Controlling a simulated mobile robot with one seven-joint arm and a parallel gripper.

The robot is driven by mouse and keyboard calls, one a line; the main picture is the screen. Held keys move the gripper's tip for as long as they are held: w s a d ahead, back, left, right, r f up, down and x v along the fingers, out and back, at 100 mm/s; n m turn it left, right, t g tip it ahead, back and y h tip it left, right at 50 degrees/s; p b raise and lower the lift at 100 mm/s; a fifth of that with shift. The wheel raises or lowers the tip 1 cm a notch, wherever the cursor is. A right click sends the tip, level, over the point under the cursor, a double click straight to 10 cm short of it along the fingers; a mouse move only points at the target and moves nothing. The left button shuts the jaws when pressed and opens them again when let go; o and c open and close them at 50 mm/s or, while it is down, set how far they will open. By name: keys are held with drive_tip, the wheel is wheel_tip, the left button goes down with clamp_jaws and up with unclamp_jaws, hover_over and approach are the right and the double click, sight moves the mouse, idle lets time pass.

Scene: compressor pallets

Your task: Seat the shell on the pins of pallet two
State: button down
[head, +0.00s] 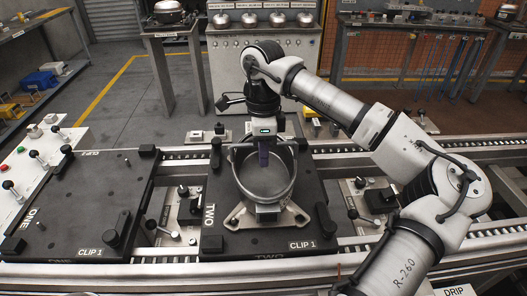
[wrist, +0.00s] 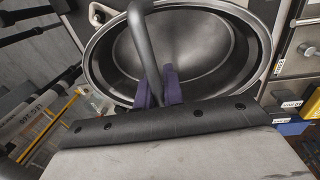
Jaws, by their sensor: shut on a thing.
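The shell (head: 268,186) is an open, round metal pot with a flat-footed base and a thin bail-like bar over its mouth. It is over the dark plate of pallet two (head: 232,243), marked TWO and CLIP 1. My gripper (head: 263,153) comes down from above with its purple fingers shut on the bar. In the wrist view, the fingers (wrist: 160,88) close around the bar, with the empty bowl of the shell (wrist: 190,45) beyond. The pins under the shell are hidden. I cannot tell whether the feet touch the plate.
Pallet one (head: 75,205) lies to the left, its plate mostly bare. Black clips and posts stand on both plates. A roller conveyor (head: 410,151) runs behind. A cabinet with several domed shells on top (head: 277,20) stands at the back. My arm spans the right side.

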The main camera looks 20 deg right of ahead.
drive_tip(key=shift+f, duration=0.15)
drive_tip(key=c, duration=1.5)
unclamp_jaws()
drive_tip(key=shift+o, duration=0.3)
drive_tip(key=shift+f, duration=0.15)
wheel_tip(320, 180, up, 14)
drive_tip(key=w+b, duration=0.1)
drive_tip(key=shift+w+d, duration=0.15)
drive_tip(key=shift+w, duration=0.1)
drive_tip(key=shift+s, duration=0.1)
